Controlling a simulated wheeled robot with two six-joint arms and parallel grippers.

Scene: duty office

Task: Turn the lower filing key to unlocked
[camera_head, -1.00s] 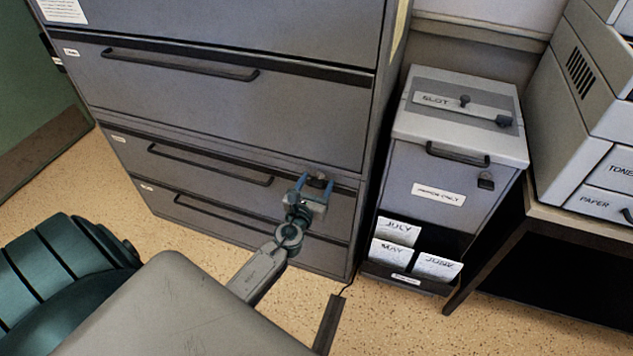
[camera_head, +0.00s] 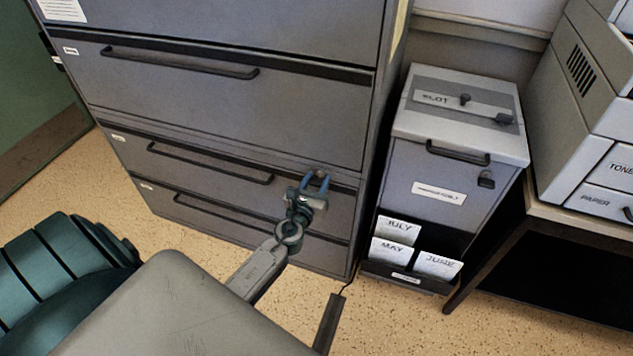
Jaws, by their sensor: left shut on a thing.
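The grey filing cabinet (camera_head: 235,110) stands at the centre left, with wide drawers and dark bar handles. My left gripper (camera_head: 317,180) reaches up to the right end of its lower drawers. Its blue fingers are shut on the lower filing key (camera_head: 320,173), a small dark piece at the cabinet front. The fingers hide most of the key, so its turn position cannot be read. My right gripper is not in view.
A grey slot box (camera_head: 440,190) with JULY, MAY and JUNE cards stands just right of the cabinet. Farther right, a printer (camera_head: 590,110) sits on a dark-framed table. Speckled floor lies between.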

